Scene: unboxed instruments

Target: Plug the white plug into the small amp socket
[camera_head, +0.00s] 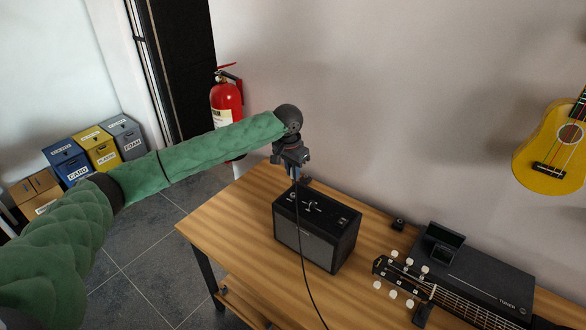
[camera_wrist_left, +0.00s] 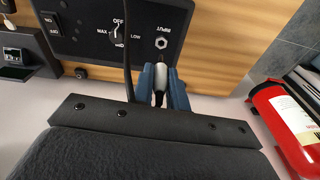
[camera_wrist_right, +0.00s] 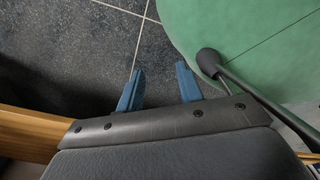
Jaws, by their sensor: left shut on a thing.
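The small amp (camera_head: 317,232) stands on the wooden table, its dark control panel facing up. In the left wrist view, the panel (camera_wrist_left: 85,30) shows a round socket (camera_wrist_left: 161,43) marked INPUT beside the MAX/LOW knob. My left gripper (camera_wrist_left: 161,86) is shut on the white plug (camera_wrist_left: 160,77). The plug's front points toward the socket and appears just short of it; its exact depth is unclear. In the head view, the left gripper (camera_head: 293,172) is above the amp's back left, partly hiding the panel. My right gripper (camera_wrist_right: 158,80) is open and empty above the floor.
A black cable (camera_head: 302,250) runs down in front of the amp. A guitar (camera_head: 455,300) and a black tuner case (camera_head: 480,275) lie to the right. A fire extinguisher (camera_head: 227,100) hangs behind the table. The table's front left is clear.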

